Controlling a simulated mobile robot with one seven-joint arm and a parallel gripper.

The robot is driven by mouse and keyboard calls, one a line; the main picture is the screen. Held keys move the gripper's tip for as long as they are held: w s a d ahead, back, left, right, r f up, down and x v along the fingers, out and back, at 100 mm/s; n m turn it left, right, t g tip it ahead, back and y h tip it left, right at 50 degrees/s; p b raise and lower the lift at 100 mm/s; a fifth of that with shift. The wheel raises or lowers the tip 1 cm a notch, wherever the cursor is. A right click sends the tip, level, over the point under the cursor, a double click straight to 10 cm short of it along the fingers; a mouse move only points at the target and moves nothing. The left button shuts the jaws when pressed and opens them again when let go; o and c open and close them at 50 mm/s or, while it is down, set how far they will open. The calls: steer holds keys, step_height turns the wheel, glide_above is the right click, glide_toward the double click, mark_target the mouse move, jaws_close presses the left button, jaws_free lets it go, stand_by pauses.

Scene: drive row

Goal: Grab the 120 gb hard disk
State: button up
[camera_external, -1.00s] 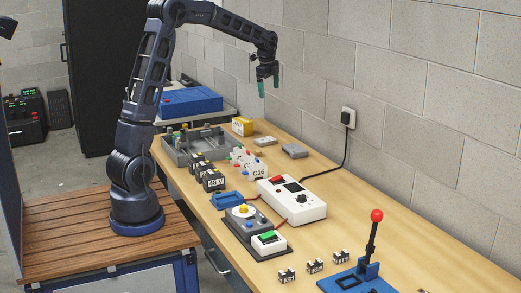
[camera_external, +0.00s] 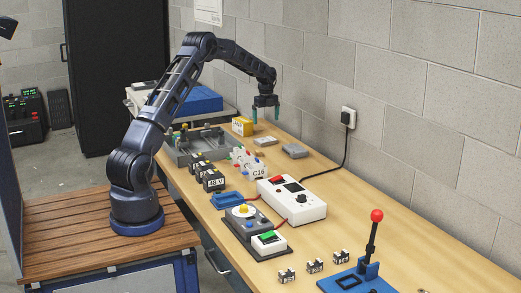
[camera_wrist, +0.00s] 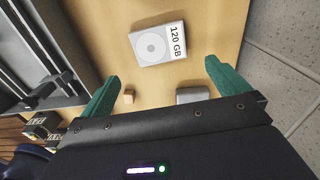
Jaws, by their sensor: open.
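The 120 GB hard disk (camera_wrist: 158,45) is a flat light-grey block with a round disc mark and a "120 GB" label. In the wrist view it lies on the wooden bench, ahead of my gripper (camera_wrist: 158,72) and between the lines of its two green fingers. In the external view it appears to be the small grey block (camera_external: 265,141) below my gripper (camera_external: 266,114). My gripper is open and empty, above the bench and apart from the disk. A second grey block (camera_wrist: 192,95), its label not readable, lies partly hidden near the right finger; it also shows in the external view (camera_external: 294,151).
A grey compartment tray (camera_external: 184,157) stands left of the disks, with a yellow box (camera_external: 242,126) behind. Black modules (camera_external: 213,180), white breakers (camera_external: 256,171) and a white meter (camera_external: 300,205) stand nearer. The block wall (camera_external: 300,85) borders the bench on the right.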

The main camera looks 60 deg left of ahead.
mark_target(266, 139)
step_height(266, 139, down, 11)
steer(key=shift+s+r, duration=0.1)
steer(key=shift+r, duration=0.05)
steer(key=c, duration=0.9)
steer(key=shift+r, duration=0.1)
